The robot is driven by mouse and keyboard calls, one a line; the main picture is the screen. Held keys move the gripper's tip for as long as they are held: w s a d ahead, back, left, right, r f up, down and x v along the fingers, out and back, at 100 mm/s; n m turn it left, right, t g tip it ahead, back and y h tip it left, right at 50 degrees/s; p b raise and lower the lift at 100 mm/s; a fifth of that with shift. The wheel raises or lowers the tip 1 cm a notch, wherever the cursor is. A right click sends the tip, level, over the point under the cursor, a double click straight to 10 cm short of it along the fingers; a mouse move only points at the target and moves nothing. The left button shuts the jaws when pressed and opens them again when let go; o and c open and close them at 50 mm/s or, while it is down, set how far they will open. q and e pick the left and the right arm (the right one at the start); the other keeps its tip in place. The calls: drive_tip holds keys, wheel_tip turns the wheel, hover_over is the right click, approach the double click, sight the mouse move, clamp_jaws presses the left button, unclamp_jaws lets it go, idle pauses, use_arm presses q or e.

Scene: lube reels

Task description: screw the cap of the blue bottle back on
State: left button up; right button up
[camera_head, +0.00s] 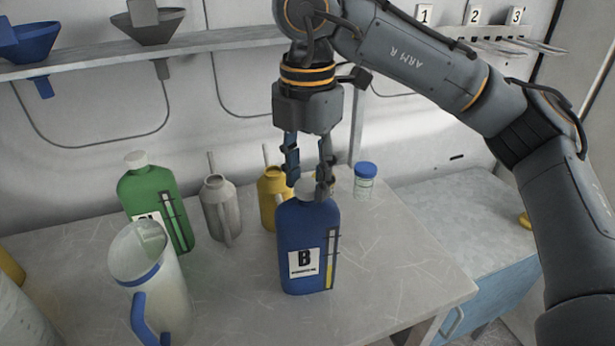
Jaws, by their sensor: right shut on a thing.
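The blue bottle (296,228), marked B, stands upright on the table. My right gripper (308,187) comes down from above over the bottle's neck. Its fingers are shut on the pale cap (306,186) at the bottle's top. The fingers partly hide the cap, so I cannot tell how it sits on the neck. My left gripper is not in view.
A green bottle (146,186) with a pale cap, a clear jug (160,292) with a blue handle, a grey oil can (217,207) and a yellow oil can (270,190) stand left. A blue-lidded jar (365,184) stands right. The table's (405,268) right front is clear.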

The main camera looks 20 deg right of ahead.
drive_tip(key=shift+m, duration=0.6)
drive_tip(key=shift+f+m+b, duration=0.15)
drive_tip(key=shift+m+b, duration=0.3)
drive_tip(key=shift+m, duration=1.45)
drive_tip(key=o, duration=1.2)
drive_tip(key=shift+r, duration=0.2)
drive_tip(key=shift+r+p, duration=2.05)
drive_tip(key=shift+r, duration=0.9)
